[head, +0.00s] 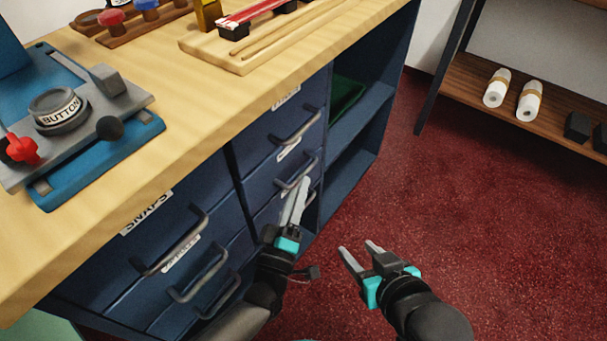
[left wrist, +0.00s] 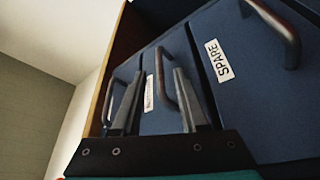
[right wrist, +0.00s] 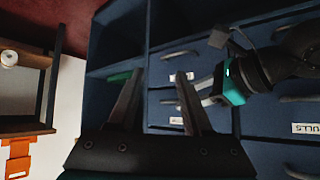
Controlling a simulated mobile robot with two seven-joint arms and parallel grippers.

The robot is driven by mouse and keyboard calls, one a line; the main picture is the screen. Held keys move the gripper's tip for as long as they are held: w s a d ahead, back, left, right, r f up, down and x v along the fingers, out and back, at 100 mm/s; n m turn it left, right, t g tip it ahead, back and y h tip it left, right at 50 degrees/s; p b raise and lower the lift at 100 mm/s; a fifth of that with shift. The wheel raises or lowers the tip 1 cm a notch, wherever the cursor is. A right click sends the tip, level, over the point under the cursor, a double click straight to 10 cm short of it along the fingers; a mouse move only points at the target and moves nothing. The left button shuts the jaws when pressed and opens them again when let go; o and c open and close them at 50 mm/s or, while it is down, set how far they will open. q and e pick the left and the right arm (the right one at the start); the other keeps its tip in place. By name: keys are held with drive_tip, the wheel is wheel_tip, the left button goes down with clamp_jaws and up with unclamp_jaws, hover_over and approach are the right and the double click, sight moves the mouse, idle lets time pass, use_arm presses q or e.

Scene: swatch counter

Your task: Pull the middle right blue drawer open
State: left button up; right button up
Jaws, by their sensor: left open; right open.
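The middle right blue drawer (head: 262,187) is in the cabinet's right column in the head view and looks shut flush. Its grey bar handle (head: 312,161) is partly hidden by my left gripper (head: 299,184). In the left wrist view this handle (left wrist: 160,75) shows between the two open fingers, one finger on either side; whether they touch it I cannot tell. My right gripper (head: 357,247) is open and empty, over the red floor in front of the cabinet. In the right wrist view its fingers point toward the cabinet without holding anything.
Left-column drawers with handles (head: 180,245) stand beside it. Open shelves (head: 360,130) are at the cabinet's right end. The wooden counter (head: 200,90) above carries a button press (head: 60,110). Red carpet (head: 470,230) is free at right.

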sight(304, 172)
use_arm(q)
drive_tip(key=x, duration=0.3)
drive_tip(key=shift+b, duration=0.35)
drive_tip(key=shift+x, duration=0.8)
use_arm(e)
drive_tip(key=shift+w+a+r+t+y, duration=0.2)
drive_tip(key=shift+w+a+t+y, duration=0.1)
drive_tip(key=shift+a+t, duration=0.25)
drive_tip(key=shift+w+a+r+t+y, duration=0.2)
drive_tip(key=shift+a+t+y, duration=0.1)
drive_tip(key=shift+a+t, duration=0.25)
drive_tip(key=shift+a, duration=0.1)
use_arm(q)
clamp_jaws()
drive_tip(key=shift+f, duration=0.1)
